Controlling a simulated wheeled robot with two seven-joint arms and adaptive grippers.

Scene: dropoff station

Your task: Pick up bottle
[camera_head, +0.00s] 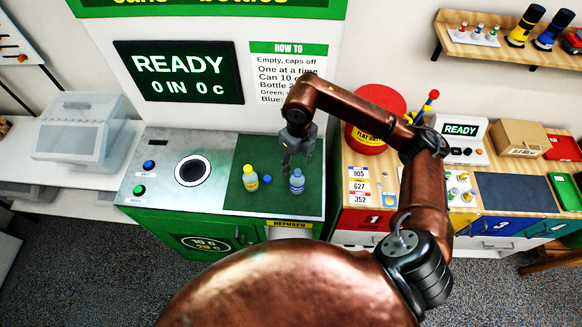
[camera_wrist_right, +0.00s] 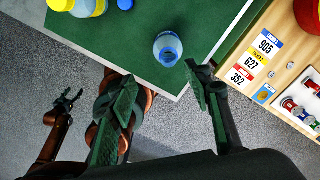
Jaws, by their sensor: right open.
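A clear bottle with a blue label (camera_head: 297,181) stands upright on the green mat, near its front right corner. It also shows from above in the right wrist view (camera_wrist_right: 168,47). My right gripper (camera_head: 293,163) is open and empty, just above and behind the blue-labelled bottle. In the right wrist view its two fingers (camera_wrist_right: 166,88) are spread wide, with the bottle beyond their tips and not between them. My left gripper (camera_wrist_right: 66,101) shows small at the left of the wrist view, apparently open and empty.
A small blue cap (camera_head: 267,180) lies between the bottles. The station (camera_head: 153,182) has a round hole (camera_head: 192,170) left of the green mat (camera_head: 240,207). A wooden counter (camera_head: 352,161) with a red round container (camera_head: 377,117) adjoins on the right.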

